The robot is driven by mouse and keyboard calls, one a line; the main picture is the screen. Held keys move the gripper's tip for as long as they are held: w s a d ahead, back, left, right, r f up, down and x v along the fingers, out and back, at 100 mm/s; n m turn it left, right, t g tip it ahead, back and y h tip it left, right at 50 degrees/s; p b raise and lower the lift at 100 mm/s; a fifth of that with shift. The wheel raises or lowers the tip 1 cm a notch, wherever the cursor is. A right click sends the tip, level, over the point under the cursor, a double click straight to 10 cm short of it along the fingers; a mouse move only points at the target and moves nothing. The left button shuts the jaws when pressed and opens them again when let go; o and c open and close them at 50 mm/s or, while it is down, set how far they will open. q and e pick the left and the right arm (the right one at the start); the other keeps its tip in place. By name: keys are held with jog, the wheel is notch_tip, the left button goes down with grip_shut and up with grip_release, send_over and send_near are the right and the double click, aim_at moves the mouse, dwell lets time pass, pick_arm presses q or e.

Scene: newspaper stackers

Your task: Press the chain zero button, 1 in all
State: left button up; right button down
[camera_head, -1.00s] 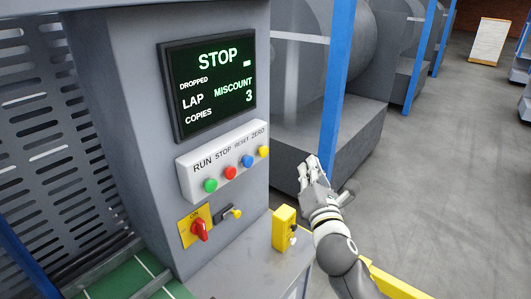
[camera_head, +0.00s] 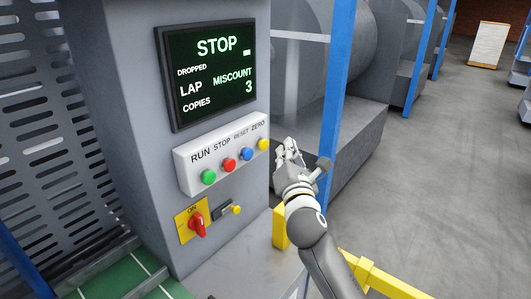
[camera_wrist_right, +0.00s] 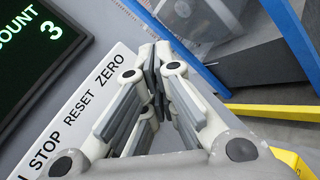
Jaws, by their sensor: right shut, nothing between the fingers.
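The yellow ZERO button (camera_head: 263,144) is at the right end of a white button box (camera_head: 185,168) on the grey machine. My right gripper (camera_head: 288,147) is shut and empty, just right of that button, with a small gap in the picture; I cannot tell the depth between them. In the right wrist view the shut fingers (camera_wrist_right: 157,65) point past the end of the box near the ZERO label (camera_wrist_right: 110,68), and the buttons are hidden there. The display (camera_head: 210,75) reads STOP, DROPPED, LAP, MISCOUNT 3, COPIES. My left gripper is not in view.
Green RUN (camera_head: 208,177), red STOP (camera_head: 229,165) and blue RESET (camera_head: 246,154) buttons sit left of ZERO. A red ON switch (camera_head: 197,225) is below. A yellow block (camera_head: 280,228) stands on the ledge, partly behind my arm. A blue post (camera_head: 333,100) rises at the right.

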aim_at(263, 144)
jog(key=shift+w+a, duration=0.6)
jog(key=shift+a, duration=0.3)
jog(key=shift+w+a, duration=0.1)
jog(key=shift+a, duration=0.05)
dwell(0.8)
jog(key=shift+w+a, duration=0.15)
jog(key=shift+a, duration=0.05)
jog(key=shift+w+a+r+b, duration=0.1)
jog(key=shift+w+a+b, duration=0.1)
jog(key=shift+a+b, duration=0.2)
dwell(0.8)
jog(key=shift+d, duration=0.1)
dwell(0.3)
jog(key=shift+s+d+p, duration=0.45)
jog(key=shift+d+p, duration=0.2)
jog(key=shift+p, duration=0.1)
